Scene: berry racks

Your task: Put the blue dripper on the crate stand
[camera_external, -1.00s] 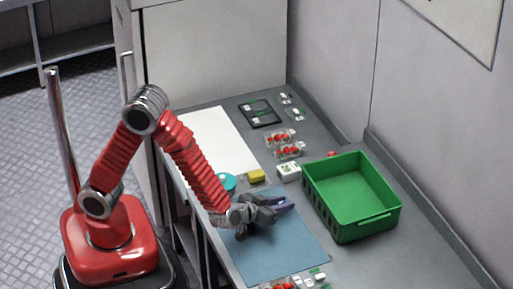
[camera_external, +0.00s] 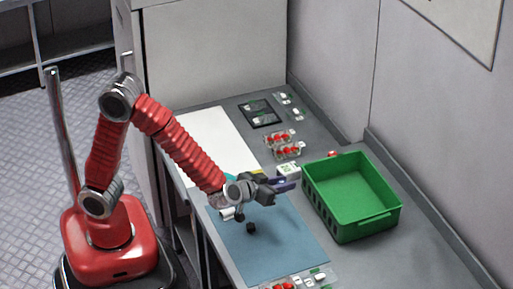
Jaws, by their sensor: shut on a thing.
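My gripper (camera_external: 280,185) reaches right over the blue mat, its dark jaws shut on a small blue-purple thing (camera_external: 284,183), which I take to be the blue dripper. Only a little of it shows between the jaws, so its shape is unclear. The gripper appears raised above the mat, left of the green crate (camera_external: 365,229). The crate stands upright, open and empty. I cannot pick out a separate crate stand for sure. A small black piece (camera_external: 250,228) shows below my gripper; whether it rests on the mat is unclear.
The blue mat (camera_external: 275,248) is largely clear. A white box (camera_external: 289,171) stands between gripper and crate. Red berry packs (camera_external: 287,152) and a black tray (camera_external: 259,114) lie farther back. Another pack (camera_external: 300,281) lies at the front. A wall borders the right.

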